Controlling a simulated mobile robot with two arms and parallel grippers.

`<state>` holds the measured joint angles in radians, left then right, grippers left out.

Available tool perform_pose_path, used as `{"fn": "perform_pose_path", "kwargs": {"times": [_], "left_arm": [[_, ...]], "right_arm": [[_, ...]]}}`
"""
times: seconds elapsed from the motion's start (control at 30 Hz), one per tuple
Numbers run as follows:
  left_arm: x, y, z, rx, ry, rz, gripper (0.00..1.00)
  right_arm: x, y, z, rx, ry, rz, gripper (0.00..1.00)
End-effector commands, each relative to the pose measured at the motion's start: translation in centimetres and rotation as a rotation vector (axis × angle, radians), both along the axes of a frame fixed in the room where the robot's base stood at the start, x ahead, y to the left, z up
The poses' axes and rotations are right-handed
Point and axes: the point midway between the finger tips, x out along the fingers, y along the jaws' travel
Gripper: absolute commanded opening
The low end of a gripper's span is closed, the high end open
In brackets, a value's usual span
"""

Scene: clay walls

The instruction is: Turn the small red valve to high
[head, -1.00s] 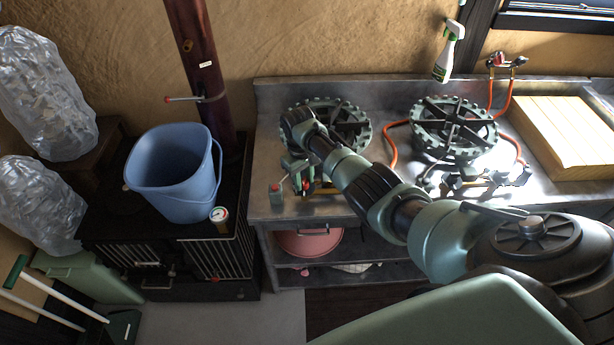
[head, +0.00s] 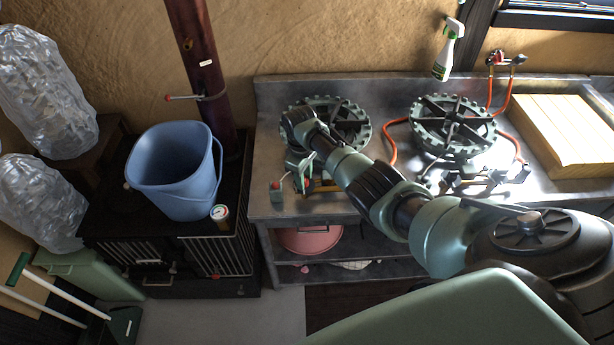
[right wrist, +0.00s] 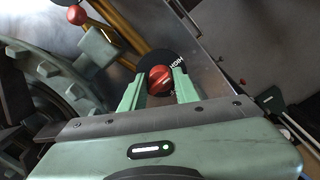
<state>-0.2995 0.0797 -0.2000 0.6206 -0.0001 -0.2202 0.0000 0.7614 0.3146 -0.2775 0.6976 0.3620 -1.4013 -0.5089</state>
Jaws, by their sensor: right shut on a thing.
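The small red valve (right wrist: 160,80) is a round red knob in front of a black dial plate (right wrist: 176,58) with white lettering that reads HIGH, seen in the right wrist view. My right gripper (right wrist: 159,76) has its two pale green fingers on either side of the knob, shut on it. In the head view my right gripper (head: 302,180) is at the front edge of the left burner, and the wrist partly hides the valve there. I cannot read the knob's exact setting. My left gripper is not in view.
The left burner (head: 352,118) and right burner (head: 452,125) stand on the steel counter (head: 262,150). A blue bucket (head: 175,170) stands on the black stove to the left.

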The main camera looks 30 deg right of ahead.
Motion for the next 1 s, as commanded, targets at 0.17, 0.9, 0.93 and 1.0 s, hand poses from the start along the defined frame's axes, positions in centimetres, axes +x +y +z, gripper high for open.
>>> {"fn": "perform_pose_path", "kwargs": {"times": [0.17,0.9,0.93,1.0], "left_arm": [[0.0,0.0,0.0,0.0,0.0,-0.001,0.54],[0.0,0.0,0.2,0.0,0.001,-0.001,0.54],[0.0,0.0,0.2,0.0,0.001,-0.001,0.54],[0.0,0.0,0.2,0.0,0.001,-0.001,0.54]], "right_arm": [[-0.1,-0.1,-0.1,-0.003,0.003,0.002,0.0],[0.0,0.0,4.1,-0.001,-0.002,0.0,0.5],[-0.1,0.0,4.6,-0.001,-0.002,0.0,0.5],[-0.1,0.0,5.6,-0.002,-0.001,-0.001,0.5]]}}
